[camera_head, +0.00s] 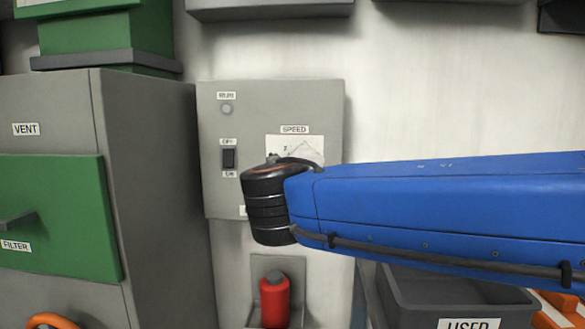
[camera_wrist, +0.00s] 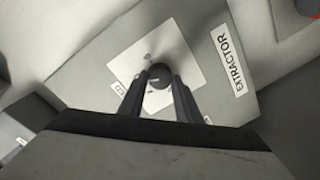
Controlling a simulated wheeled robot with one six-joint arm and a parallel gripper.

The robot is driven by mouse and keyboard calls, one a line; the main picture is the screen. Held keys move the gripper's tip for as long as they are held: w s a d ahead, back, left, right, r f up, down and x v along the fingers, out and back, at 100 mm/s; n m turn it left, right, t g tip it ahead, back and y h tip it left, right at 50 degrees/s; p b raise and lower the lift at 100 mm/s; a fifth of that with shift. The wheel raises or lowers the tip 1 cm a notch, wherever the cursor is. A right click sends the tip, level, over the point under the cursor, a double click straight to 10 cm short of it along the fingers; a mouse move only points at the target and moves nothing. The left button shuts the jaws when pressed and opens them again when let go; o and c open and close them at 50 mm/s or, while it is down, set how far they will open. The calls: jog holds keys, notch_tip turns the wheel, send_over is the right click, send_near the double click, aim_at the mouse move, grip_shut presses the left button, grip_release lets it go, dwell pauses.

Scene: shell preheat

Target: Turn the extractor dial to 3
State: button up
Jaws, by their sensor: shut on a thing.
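The extractor box (camera_head: 218,185) is a grey panel on the wall, with a SPEED label (camera_head: 295,129) above a white dial plate (camera_head: 312,146). In the head view my blue arm and its black wrist joint cover the dial and most of its plate. In the wrist view the dark round dial (camera_wrist: 159,76) sits on its white plate (camera_wrist: 190,60), beside the EXTRACTOR label (camera_wrist: 230,62). My gripper (camera_wrist: 160,85) is shut on the dial, one finger on each side. I cannot read which number the dial points to.
A rocker switch (camera_head: 229,159) and a small round lamp (camera_head: 227,109) are on the box's left side. A grey cabinet (camera_head: 150,180) with a green filter drawer (camera_head: 70,215) stands at left. A red bottle (camera_head: 274,300) is below, and a dark USED bin (camera_head: 430,295) at lower right.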

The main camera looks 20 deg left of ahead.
jog(key=o, duration=1.1)
jog(key=shift+f, duration=0.1)
jog(key=shift+c, duration=0.2)
jog(key=v, duration=1.7)
jog(key=shift+s, duration=0.2)
jog(key=shift+s+d, duration=0.1)
